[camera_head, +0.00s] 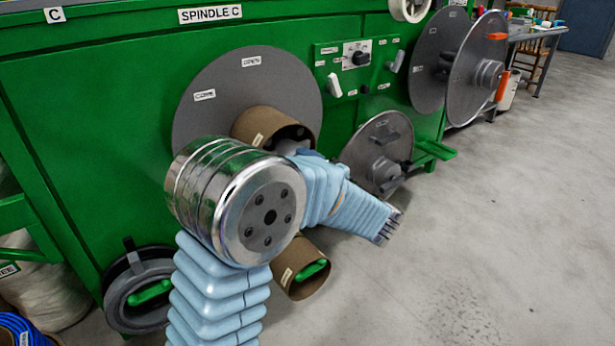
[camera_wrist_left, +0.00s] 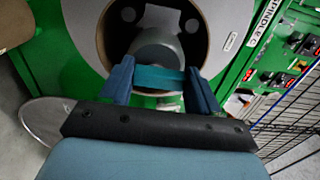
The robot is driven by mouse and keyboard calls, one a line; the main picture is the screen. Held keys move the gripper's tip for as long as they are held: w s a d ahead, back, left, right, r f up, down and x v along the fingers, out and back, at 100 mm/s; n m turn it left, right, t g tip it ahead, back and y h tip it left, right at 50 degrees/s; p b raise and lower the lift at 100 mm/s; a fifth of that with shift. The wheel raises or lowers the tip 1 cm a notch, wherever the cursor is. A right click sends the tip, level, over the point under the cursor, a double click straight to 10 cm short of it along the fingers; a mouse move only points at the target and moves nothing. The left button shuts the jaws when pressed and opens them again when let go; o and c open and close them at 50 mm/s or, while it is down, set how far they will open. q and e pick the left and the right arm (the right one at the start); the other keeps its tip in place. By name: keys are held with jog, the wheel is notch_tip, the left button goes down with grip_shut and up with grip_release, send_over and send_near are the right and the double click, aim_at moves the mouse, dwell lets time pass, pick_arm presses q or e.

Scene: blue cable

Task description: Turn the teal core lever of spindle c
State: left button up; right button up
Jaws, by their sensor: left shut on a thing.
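The teal core lever (camera_wrist_left: 160,78) is a short teal bar across the front of the grey spindle hub (camera_wrist_left: 158,48) in the left wrist view. My left gripper (camera_wrist_left: 162,82) has one blue finger at each end of the bar and is shut on it. The brown cardboard core (camera_wrist_left: 104,32) rings the hub. In the head view this core (camera_head: 262,122) sits on the grey disc (camera_head: 220,92) under the SPINDLE C sign (camera_head: 210,14). My left arm covers the lever and fingertips there. My right gripper is not in view.
A control panel with knobs (camera_head: 357,60) is right of the disc. A smaller grey disc (camera_head: 375,152) stands lower right, and a brown tube (camera_head: 300,272) is below my arm. Black wire mesh (camera_wrist_left: 292,115) is at the wrist view's right. Open floor (camera_head: 490,220) lies right.

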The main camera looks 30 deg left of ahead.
pick_arm(q)
jog(key=shift+f, duration=0.1)
dwell(0.5)
jog(key=o, duration=1.1)
jog(key=shift+c, duration=0.2)
jog(key=shift+d, duration=0.15)
jog(key=v, duration=1.3)
jog(key=shift+s+d+p, duration=0.25)
jog(key=shift+d+p, duration=0.05)
jog(key=shift+p, duration=0.15)
